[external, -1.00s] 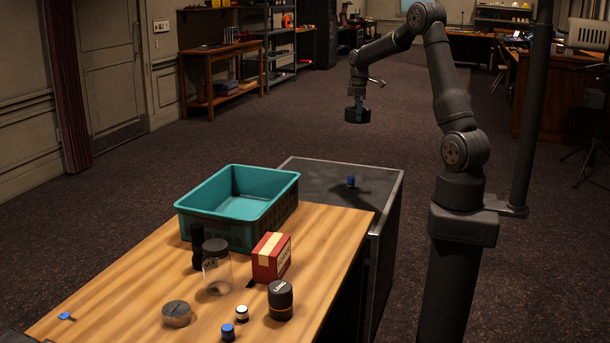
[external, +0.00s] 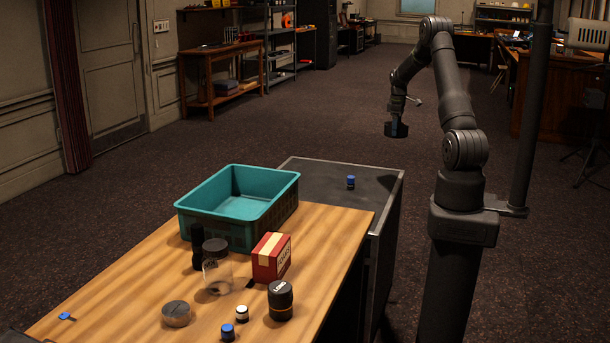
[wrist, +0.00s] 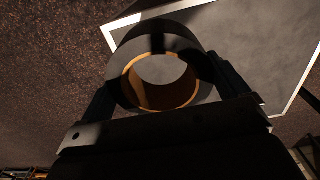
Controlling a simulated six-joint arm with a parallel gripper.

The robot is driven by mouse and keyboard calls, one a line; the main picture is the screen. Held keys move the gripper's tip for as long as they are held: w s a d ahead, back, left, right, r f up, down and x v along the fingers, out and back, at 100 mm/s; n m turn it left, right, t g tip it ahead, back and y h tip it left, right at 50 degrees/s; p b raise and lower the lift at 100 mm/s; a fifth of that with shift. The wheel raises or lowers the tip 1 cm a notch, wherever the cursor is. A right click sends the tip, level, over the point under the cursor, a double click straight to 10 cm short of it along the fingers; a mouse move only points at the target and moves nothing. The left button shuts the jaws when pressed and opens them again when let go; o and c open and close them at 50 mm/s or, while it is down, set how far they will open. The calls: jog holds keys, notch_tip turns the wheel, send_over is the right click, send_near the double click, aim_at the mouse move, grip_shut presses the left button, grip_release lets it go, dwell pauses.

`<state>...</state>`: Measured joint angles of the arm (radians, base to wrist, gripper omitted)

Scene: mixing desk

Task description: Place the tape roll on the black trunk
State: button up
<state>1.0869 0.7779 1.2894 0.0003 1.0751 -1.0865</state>
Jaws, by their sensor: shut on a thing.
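The tape roll is black with a tan inner core. In the wrist view the tape roll (wrist: 160,42) sits between the fingers of my gripper (wrist: 168,90), which is shut on it. In the external view the dark roll (external: 396,130) hangs under my gripper (external: 396,118), in the air near the far right corner of the trunk. The black trunk (external: 320,178) has a flat dark top with a light metal edge and stands beyond the wooden desk. Its top also shows behind the roll in the wrist view (wrist: 250,50).
A small blue-capped item (external: 351,182) stands on the trunk top. A teal crate (external: 187,208) stands at the desk's far end beside it. The desk (external: 120,285) also carries a red box (external: 271,257), a jar (external: 217,270) and several small items. A dark pole stands right of my arm.

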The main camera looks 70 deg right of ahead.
notch_tip(320, 180, down, 9)
send_over(367, 180)
notch_tip(367, 180, down, 8)
jog(key=shift+w+d+f, duration=0.1)
jog(key=shift+d, duration=0.05)
jog(key=shift+w+f, duration=0.1)
jog(key=shift+f, duration=1.95)
jog(key=shift+f, duration=0.15)
jog(key=o, duration=0.9)
